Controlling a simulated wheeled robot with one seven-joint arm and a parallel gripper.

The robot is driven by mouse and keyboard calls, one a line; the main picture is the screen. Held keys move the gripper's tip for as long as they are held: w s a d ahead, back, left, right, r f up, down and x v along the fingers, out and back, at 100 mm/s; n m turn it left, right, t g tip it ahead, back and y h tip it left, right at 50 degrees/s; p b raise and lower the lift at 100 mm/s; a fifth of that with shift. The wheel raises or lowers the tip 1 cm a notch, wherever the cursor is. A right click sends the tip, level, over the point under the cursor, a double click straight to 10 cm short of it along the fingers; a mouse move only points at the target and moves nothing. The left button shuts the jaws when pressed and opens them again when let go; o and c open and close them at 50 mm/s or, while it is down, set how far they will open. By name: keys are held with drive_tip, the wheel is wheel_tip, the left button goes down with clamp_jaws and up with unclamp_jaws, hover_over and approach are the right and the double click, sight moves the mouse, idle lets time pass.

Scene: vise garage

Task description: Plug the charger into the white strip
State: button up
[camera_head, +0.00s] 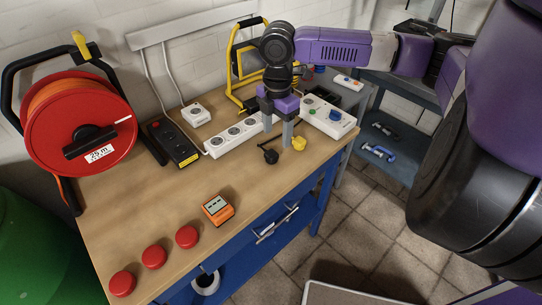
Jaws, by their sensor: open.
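A white strip (236,136) with several round sockets lies on the workbench, its cable running up to the wall. My gripper (279,140) points down just right of the strip's right end, with its two grey fingers apart and nothing seen between them. A small black plug-like piece (270,156) lies on the bench just below the fingers. A small yellow piece (299,144) is close to the right finger. Neither is clearly recognisable as the charger at this size. My gripper partly hides the area at the strip's right end.
A black strip (173,144) and a white box (195,115) lie left of the white strip. A white unit with coloured sockets (328,117) stands at right. A yellow-framed lamp (248,62) is behind. An orange meter (217,208) and red discs (154,257) lie in front.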

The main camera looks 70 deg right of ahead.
sight(272, 153)
drive_tip(key=shift+w, duration=0.1)
drive_tip(key=shift+a+f, duration=0.1)
drive_tip(key=shift+f, duration=1.2)
drive_tip(key=shift+w, duration=0.1)
drive_tip(key=f, duration=0.2)
drive_tip(key=w+f+p, duration=0.1)
drive_tip(key=f, duration=0.1)
drive_tip(key=shift+a, duration=0.4)
drive_tip(key=shift+f, duration=0.65)
